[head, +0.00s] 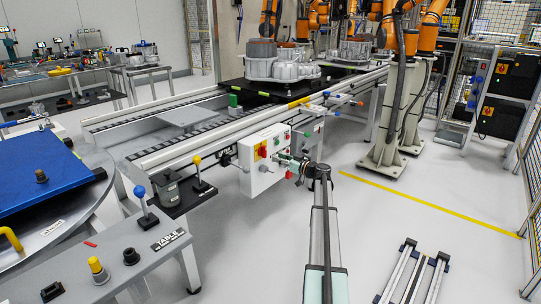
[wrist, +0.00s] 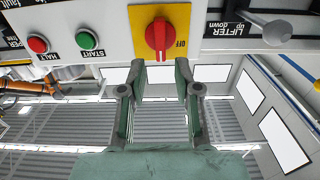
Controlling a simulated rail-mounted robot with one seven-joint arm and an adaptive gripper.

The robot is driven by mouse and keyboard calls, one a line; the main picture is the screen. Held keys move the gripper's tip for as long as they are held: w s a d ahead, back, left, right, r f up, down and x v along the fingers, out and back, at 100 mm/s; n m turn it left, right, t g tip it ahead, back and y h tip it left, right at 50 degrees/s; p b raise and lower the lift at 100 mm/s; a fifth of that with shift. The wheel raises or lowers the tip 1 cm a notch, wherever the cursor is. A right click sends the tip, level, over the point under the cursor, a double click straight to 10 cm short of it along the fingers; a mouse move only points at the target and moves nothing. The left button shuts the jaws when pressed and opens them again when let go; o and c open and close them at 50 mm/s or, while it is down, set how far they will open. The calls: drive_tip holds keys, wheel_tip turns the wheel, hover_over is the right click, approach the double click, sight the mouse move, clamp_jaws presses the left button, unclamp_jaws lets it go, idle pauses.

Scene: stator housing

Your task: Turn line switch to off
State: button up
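The line switch, a red rotary knob (wrist: 159,33) on a yellow plate (wrist: 180,14), is on the front of a white control box. Its grip stands upright in the wrist view, and an upside-down OFF label sits to its right. In the head view the yellow plate (head: 261,152) shows on the box's left part. My gripper (wrist: 158,66) is open, with its two fingers apart just below the knob in the wrist view. Whether it touches the knob cannot be told. In the head view my gripper (head: 284,160) is in front of the box.
A red HALT button (wrist: 37,44) and a green START button (wrist: 86,40) are left of the knob in the wrist view. A grey LIFTER lever (wrist: 270,27) juts out at right. Conveyor rails (head: 200,130) run behind the box.

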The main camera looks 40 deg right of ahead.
sight(264, 152)
drive_tip(key=shift+p+x, duration=2.85)
drive_tip(key=shift+x, duration=0.55)
drive_tip(key=shift+f+b, duration=0.15)
drive_tip(key=shift+b, duration=0.3)
drive_tip(key=shift+w+a+b, duration=0.1)
drive_tip(key=shift+w+b, duration=0.05)
drive_tip(key=shift+b, duration=0.55)
